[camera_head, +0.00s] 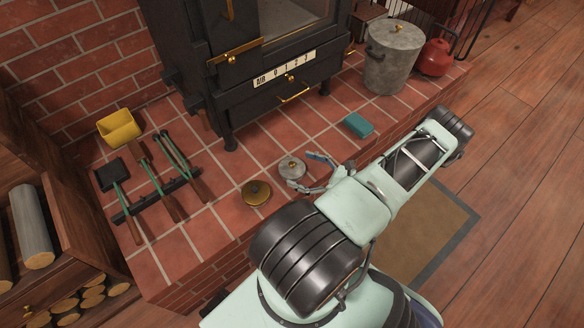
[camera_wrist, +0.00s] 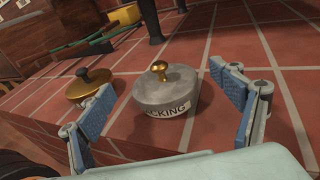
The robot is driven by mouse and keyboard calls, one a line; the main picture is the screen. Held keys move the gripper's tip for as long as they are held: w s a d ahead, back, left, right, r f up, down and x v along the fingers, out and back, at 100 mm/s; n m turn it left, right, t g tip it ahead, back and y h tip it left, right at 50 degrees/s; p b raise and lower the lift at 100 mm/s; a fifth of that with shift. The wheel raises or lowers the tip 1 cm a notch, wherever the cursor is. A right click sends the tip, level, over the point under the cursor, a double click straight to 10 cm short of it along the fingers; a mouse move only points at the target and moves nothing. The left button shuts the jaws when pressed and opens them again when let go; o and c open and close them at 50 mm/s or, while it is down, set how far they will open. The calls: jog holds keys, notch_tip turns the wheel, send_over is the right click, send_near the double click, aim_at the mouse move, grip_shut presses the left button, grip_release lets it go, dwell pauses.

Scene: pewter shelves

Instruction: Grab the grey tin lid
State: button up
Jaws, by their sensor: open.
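The grey tin lid (camera_head: 291,167) is a round grey disc with a small brass knob, lying on the red tiled hearth. In the wrist view the grey tin lid (camera_wrist: 166,90) sits knob up, with dark lettering on its rim. My gripper (camera_head: 318,170) is at its right in the head view. In the wrist view my gripper (camera_wrist: 165,112) is open, with one blue-padded finger on either side of the lid and clear space between pads and lid. A brass lid with a dark knob (camera_head: 256,193) lies close by; this brass lid (camera_wrist: 90,86) is beyond my left finger in the wrist view.
A black stove (camera_head: 270,60) stands behind on the hearth. A teal block (camera_head: 358,125), a grey bin (camera_head: 392,60) and a red kettle (camera_head: 437,57) are to the right. Fire tools (camera_head: 160,190) and a yellow box (camera_head: 119,127) are to the left. Bare tiles lie behind the lid.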

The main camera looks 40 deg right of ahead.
aim_at(292, 165)
jog(key=x, duration=0.3)
jog(key=shift+w+a+f+b, duration=0.1)
jog(key=shift+w+b, duration=0.2)
jog(key=shift+w, duration=0.05)
jog(key=shift+c, duration=0.5)
jog(key=c, duration=1.1)
